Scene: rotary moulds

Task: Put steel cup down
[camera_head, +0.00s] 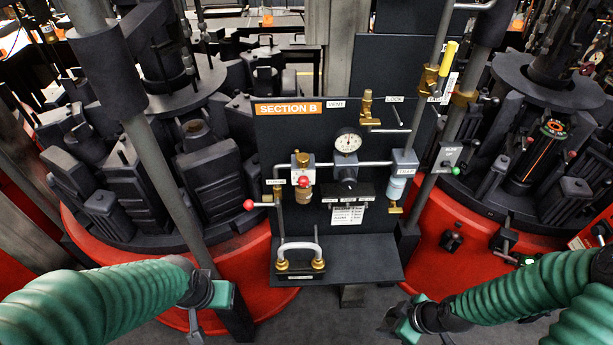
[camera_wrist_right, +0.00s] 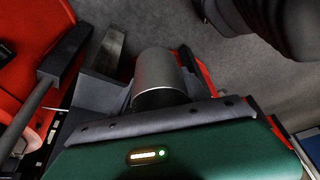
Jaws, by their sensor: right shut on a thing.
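The steel cup (camera_wrist_right: 160,72) shows in the right wrist view as a plain grey metal cylinder with a dark lower band. It sits in front of my right gripper's green body, between its fingers. My right gripper (camera_head: 404,327) is shut on the cup, low at the bottom of the head view, right of the panel's shelf. The cup cannot be made out in the head view. My left gripper (camera_head: 196,325) hangs at the bottom left of the head view. Its fingers are too small and cut off to tell open from shut.
A black "SECTION B" panel (camera_head: 325,125) with gauge, valves and pipes stands in the middle. Its shelf (camera_head: 365,258) has bare room right of a U-shaped pipe (camera_head: 299,247). Red-based rotary mould machines flank it on the left (camera_head: 240,262) and right (camera_head: 440,265).

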